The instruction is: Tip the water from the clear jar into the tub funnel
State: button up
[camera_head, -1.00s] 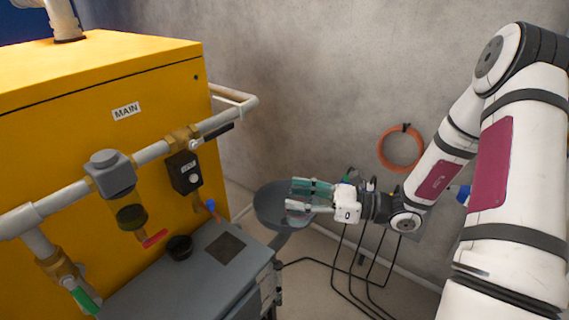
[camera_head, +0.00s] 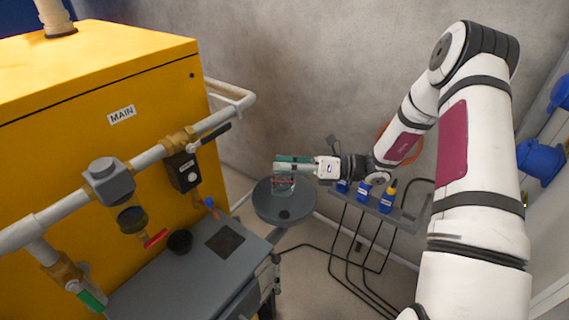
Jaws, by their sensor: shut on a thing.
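My gripper (camera_head: 292,165) is shut on the clear jar (camera_head: 283,187), with its fingers across the jar's upper part. The jar looks roughly upright and hangs below the fingers, with a red mark near its top. I cannot make out the water in it. A round grey tub (camera_head: 266,210) with a dark hole near its front stands beneath and behind the jar in the picture; this looks like the tub funnel. The jar overlaps the tub's back part in the picture. I cannot tell how high it is above the tub.
A yellow cabinet (camera_head: 110,75) with pipes and valves fills the left. A grey bench (camera_head: 180,285) with a black cup (camera_head: 180,241) stands before it. Several blue bottles stand on a grey shelf (camera_head: 400,217) at the wall, below my arm. A white rail (camera_head: 232,92) runs beside the cabinet.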

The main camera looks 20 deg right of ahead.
jog(key=shift+r, duration=0.1)
jog(key=shift+w+r+m+p, duration=0.1)
jog(key=shift+r+m+p, duration=0.15)
jog(key=shift+m+p, duration=0.95)
jog(key=shift+w+d+r+m+p, duration=0.1)
jog(key=shift+w+r+m+p, duration=0.05)
jog(key=shift+m+p, duration=0.35)
jog(key=shift+w+m+p, duration=0.15)
jog(key=shift+m+p, duration=0.2)
jog(key=shift+m, duration=0.45)
